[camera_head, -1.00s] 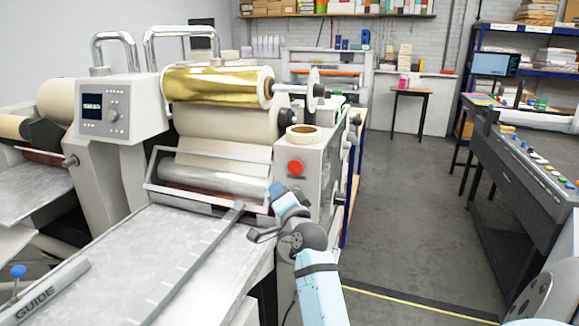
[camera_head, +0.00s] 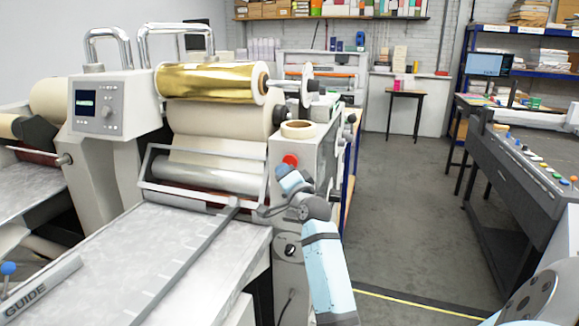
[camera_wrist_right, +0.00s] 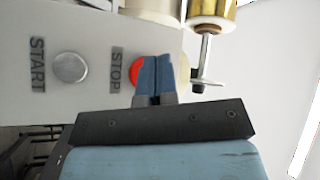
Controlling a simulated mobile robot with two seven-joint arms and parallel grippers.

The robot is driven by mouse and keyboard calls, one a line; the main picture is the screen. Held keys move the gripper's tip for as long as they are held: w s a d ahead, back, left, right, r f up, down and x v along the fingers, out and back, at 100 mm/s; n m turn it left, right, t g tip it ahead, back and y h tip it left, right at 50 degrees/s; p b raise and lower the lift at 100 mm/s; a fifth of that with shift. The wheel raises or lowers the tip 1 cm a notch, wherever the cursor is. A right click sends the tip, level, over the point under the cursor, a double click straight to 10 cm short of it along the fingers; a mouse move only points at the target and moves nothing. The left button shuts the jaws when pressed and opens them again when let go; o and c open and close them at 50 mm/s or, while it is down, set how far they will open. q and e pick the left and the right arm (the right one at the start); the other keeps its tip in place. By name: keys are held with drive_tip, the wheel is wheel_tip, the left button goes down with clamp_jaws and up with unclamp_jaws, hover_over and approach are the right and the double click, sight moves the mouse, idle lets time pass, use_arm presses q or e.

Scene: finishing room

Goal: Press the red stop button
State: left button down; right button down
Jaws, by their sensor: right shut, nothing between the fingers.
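The red stop button (camera_head: 290,160) is on the front panel of the laminating machine, below a roll of tape. In the head view its lower part is hidden by my right gripper (camera_head: 283,173). In the right wrist view the red button (camera_wrist_right: 135,72) shows beside the word STOP, partly covered by the blue fingers of my right gripper (camera_wrist_right: 156,62). The fingers are shut together with nothing between them. They overlap the button's edge in that view; I cannot tell whether they touch it. My left gripper is not in view.
A silver START button (camera_wrist_right: 70,67) sits left of STOP in the wrist view. A tape roll (camera_head: 298,130) rests on the machine's top. The feed table (camera_head: 190,255) with a guide bar lies to the left. The floor (camera_head: 400,200) to the right is clear.

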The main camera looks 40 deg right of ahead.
drive_tip(key=shift+w+d, duration=0.2)
drive_tip(key=shift+d, duration=0.2)
idle(0.4)
idle(0.7)
idle(0.6)
drive_tip(key=shift+d, duration=0.1)
drive_tip(key=shift+w+d, duration=0.2)
drive_tip(key=shift+d, duration=0.1)
idle(0.3)
